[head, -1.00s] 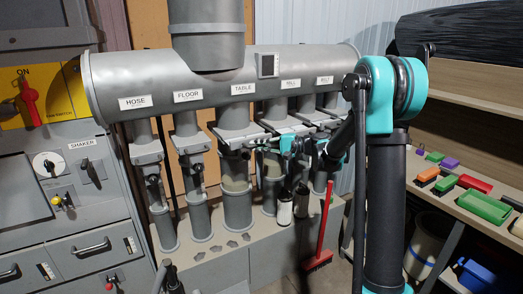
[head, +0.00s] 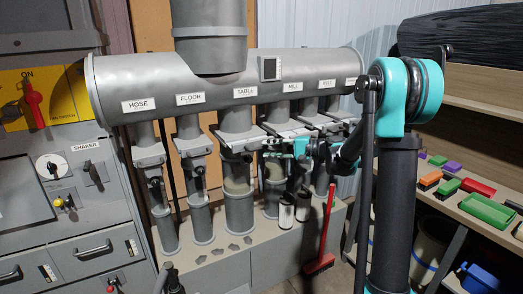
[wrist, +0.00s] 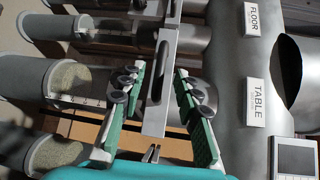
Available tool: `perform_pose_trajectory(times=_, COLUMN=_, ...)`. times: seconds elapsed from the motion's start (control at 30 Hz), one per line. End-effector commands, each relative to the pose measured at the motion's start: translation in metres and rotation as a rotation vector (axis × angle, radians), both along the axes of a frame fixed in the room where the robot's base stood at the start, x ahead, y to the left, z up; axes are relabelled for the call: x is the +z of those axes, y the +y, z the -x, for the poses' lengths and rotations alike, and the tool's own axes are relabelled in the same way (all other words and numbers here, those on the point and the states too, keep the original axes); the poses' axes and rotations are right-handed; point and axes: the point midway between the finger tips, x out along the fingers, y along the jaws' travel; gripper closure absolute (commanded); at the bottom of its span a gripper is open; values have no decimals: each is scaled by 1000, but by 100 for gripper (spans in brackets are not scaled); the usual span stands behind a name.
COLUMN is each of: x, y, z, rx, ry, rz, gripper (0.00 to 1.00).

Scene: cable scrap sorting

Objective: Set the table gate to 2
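The TABLE label (head: 245,91) marks the middle drop pipe on the big grey duct, and its table gate (head: 239,140) is a flat grey slide plate below it. In the wrist view the TABLE label (wrist: 258,102) is at the right. A long slotted grey metal bar (wrist: 155,75) of a gate runs between my fingers. In the head view my gripper (head: 275,149) is just right of the table gate. The gate's setting is not readable.
Neighbouring gates sit close on both sides, under FLOOR (head: 190,98) and MILL (head: 293,86). A small grey display (head: 269,68) is on the duct. A red broom (head: 323,240) stands below on the right. A shelf with coloured bins (head: 489,210) is at the right.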

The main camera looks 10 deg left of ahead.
Motion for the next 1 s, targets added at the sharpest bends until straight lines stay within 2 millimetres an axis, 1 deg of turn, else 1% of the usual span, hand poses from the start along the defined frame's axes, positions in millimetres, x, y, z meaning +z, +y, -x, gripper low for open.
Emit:
perform_pose_trajectory(times=0.03, x=2, y=-12, z=1, rx=-4, ry=0, rz=-1, gripper=68)
perform_pose_trajectory(times=0.2, x=6, y=-45, z=7, rx=-4, ry=-1, rz=0, gripper=68)
perform_pose_trajectory(times=0.3, x=8, y=-59, z=10, rx=-3, ry=0, rz=0, gripper=68)
perform_pose_trajectory(times=0.4, x=9, y=-69, z=12, rx=-2, ry=-1, rz=1, gripper=68)
perform_pose_trajectory(times=0.57, x=10, y=-75, z=14, rx=-1, ry=-1, rz=0, gripper=68)
perform_pose_trajectory(times=0.87, x=10, y=-75, z=14, rx=0, ry=0, rz=3, gripper=68)
perform_pose_trajectory(times=0.93, x=7, y=-74, z=19, rx=-3, ry=-1, rz=25, gripper=68)
perform_pose_trajectory(times=1.0, x=0, y=-73, z=30, rx=-7, ry=-2, rz=73, gripper=68)
